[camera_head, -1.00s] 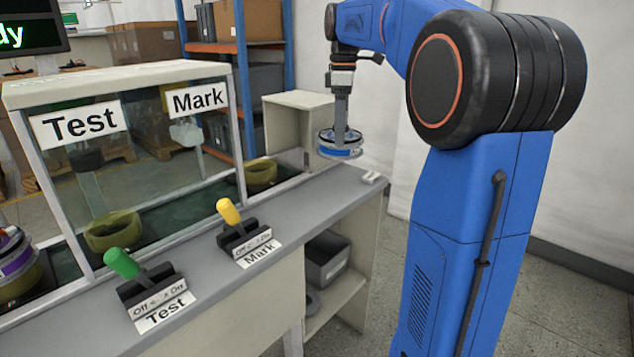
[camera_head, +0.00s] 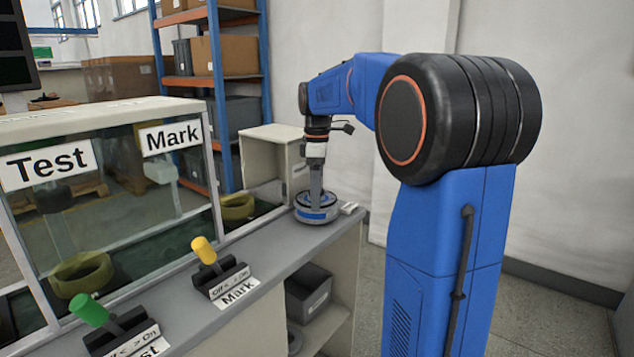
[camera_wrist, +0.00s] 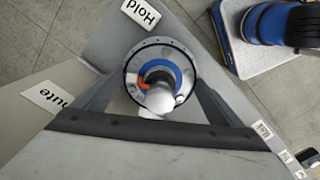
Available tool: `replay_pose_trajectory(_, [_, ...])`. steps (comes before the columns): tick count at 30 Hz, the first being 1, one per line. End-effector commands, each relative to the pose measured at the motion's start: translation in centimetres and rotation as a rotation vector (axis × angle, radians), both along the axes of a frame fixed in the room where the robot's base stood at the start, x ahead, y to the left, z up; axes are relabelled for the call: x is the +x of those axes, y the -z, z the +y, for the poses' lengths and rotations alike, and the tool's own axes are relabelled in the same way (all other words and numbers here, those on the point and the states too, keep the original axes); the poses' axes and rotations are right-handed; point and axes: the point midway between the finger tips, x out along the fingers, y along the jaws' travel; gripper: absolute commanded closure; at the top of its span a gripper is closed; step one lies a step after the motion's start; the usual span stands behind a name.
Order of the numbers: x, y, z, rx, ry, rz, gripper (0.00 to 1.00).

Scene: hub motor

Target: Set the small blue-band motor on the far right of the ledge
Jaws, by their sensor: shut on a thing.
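The small blue-band motor (camera_head: 317,214) is a round grey disc with a blue band, at the far right end of the grey ledge (camera_head: 262,252). It looks upright and at ledge height; I cannot tell for sure whether it touches the surface. My gripper (camera_head: 316,192) points down over its middle and is shut on it. In the wrist view the motor (camera_wrist: 160,75) shows a blue ring and a pale central shaft between my two fingers (camera_wrist: 158,103).
A "Hold" label (camera_wrist: 141,13) lies on the ledge near the motor. The glass test cabinet (camera_head: 95,110), green Test lever (camera_head: 90,310) and yellow Mark lever (camera_head: 204,250) stand to the left. A beige box (camera_head: 272,152) stands behind. An open shelf with a grey bin (camera_head: 308,292) is below.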

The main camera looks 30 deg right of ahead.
Motion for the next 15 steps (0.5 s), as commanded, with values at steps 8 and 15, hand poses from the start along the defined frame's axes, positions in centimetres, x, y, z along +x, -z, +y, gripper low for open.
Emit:
replay_pose_trajectory(8, [-0.01,0.59,0.01,-0.001,0.0,-0.003,0.73])
replay_pose_trajectory(15, [-0.01,0.9,0.01,0.0,0.0,0.0,0.03])
